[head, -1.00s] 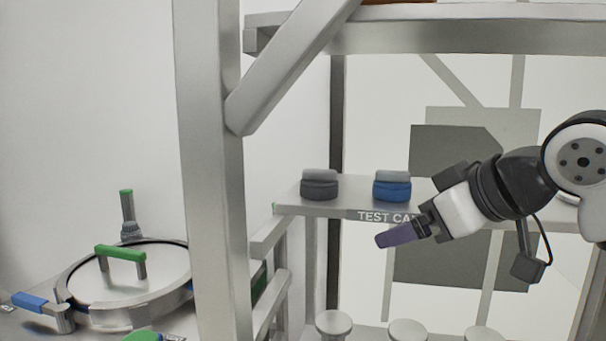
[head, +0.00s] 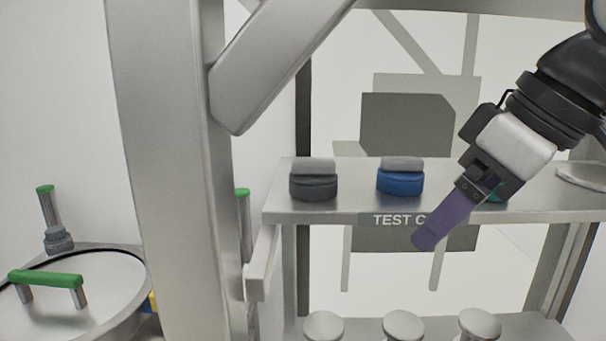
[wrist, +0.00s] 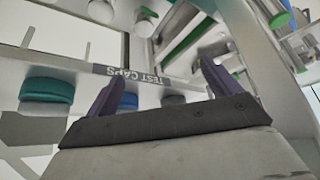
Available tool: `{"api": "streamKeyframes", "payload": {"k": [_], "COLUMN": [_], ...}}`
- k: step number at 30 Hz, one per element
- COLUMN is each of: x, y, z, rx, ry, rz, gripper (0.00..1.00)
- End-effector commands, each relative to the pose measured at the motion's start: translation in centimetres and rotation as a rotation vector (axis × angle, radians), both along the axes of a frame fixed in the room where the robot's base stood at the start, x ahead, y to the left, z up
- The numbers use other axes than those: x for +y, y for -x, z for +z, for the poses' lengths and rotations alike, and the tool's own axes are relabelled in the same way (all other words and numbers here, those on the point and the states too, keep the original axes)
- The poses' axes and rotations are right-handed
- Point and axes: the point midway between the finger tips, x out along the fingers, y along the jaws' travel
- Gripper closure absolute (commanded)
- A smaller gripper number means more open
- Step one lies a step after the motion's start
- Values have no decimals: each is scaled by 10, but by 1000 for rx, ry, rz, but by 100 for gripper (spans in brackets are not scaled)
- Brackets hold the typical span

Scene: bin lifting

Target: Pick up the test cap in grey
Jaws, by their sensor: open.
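The grey test cap (head: 313,186) stands upright on a metal shelf at the left end, dark grey below with a lighter grey top. In the wrist view the grey cap (wrist: 173,99) shows just beyond the gripper's base, between the fingers, partly hidden. A blue cap (head: 401,182) stands to its right. A teal cap (wrist: 46,91) shows at the left of the wrist view and is mostly hidden behind my arm in the head view. My gripper (head: 425,240) has purple fingers, open and empty, pointing down-left in front of the shelf, right of the grey cap and apart from it.
The shelf (head: 345,212) carries a "TEST CAPS" label on its front edge. A thick metal post (head: 160,180) and a diagonal brace (head: 275,65) stand left of the caps. Several round-topped pieces (head: 403,326) stand below. A lidded vessel with a green handle (head: 45,279) is at far left.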

Motion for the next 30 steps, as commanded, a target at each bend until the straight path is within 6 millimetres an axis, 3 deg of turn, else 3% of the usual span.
{"api": "streamKeyframes", "payload": {"k": [18,30], "x": [85,112], "y": [-84,-111], "z": [3,2], "rx": [0,-1], "ry": [-1,-2], "rz": [6,5], "gripper": [11,11]}}
